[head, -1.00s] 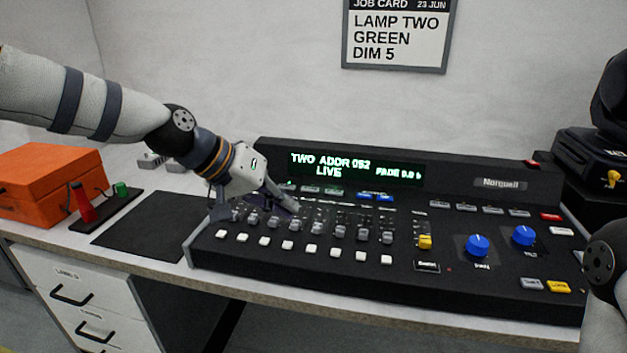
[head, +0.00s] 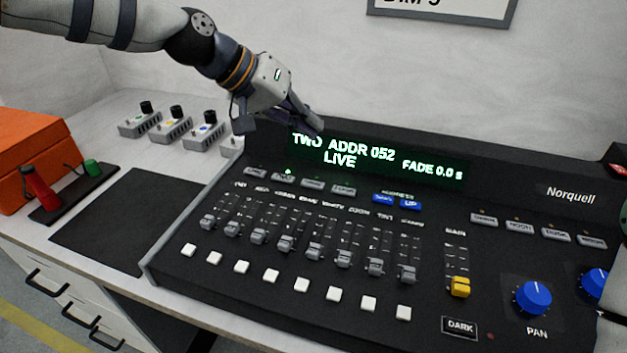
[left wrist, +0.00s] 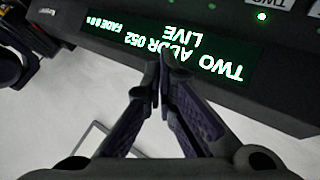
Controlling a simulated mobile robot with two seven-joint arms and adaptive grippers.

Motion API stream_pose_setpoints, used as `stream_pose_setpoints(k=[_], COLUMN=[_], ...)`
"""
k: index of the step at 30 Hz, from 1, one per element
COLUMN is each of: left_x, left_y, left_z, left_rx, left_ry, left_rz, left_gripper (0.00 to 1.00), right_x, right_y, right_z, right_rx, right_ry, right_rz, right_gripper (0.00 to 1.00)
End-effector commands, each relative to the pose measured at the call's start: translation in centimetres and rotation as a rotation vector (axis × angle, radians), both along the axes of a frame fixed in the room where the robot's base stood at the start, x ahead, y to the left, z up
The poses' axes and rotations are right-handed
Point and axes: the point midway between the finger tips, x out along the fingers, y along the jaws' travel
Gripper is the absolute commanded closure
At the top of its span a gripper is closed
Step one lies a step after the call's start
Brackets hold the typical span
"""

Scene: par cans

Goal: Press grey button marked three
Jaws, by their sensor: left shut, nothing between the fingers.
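A row of small grey buttons sits under the left of the console's display (head: 435,170). The third from the left, its label blurred, is the grey button marked three (head: 313,184); grey buttons one (head: 256,170), two (head: 284,176) and four (head: 344,190) flank it. A green light shows at button two. The display reads TWO ADDR 052, LIVE, FADE 0.0 s. My left gripper (head: 316,130) is shut and empty, its tips in front of the display's upper edge, above and apart from the buttons. It also shows in the left wrist view (left wrist: 165,65). My right gripper is out of view.
Faders with white buttons (head: 301,285) below fill the console's front left. Blue buttons (head: 384,198) lie right of the grey row. A yellow fader (head: 460,287) and blue pan knob (head: 533,297) are further right. Small knobbed boxes (head: 187,130) stand behind left.

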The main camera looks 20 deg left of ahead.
Motion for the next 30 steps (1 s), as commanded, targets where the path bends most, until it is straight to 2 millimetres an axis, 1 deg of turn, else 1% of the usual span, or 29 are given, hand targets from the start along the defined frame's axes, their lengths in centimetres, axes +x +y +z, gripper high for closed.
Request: stream_pose_setpoints(k=[1, 9, 15, 21, 30], left_x=[0.0, 0.0, 0.0, 0.0, 0.0], left_y=[0.0, 0.0, 0.0, 0.0, 0.0], left_z=[-0.9, -5.3, -7.6, -8.6, -8.6], left_rx=[0.000, -0.001, 0.000, 0.000, 0.000], left_ry=[0.009, 0.014, 0.009, 0.004, 0.001], left_rz=[0.000, 0.001, 0.000, 0.000, 0.000], left_gripper=[1.00, 1.00, 1.00, 1.00, 1.00], right_x=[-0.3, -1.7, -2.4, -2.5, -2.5], right_y=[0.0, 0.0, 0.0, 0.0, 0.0], right_z=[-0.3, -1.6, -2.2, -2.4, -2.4], right_rx=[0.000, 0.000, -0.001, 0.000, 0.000], right_ry=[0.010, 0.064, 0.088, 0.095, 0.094], right_rz=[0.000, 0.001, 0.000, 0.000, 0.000], right_gripper=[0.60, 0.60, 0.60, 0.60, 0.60])
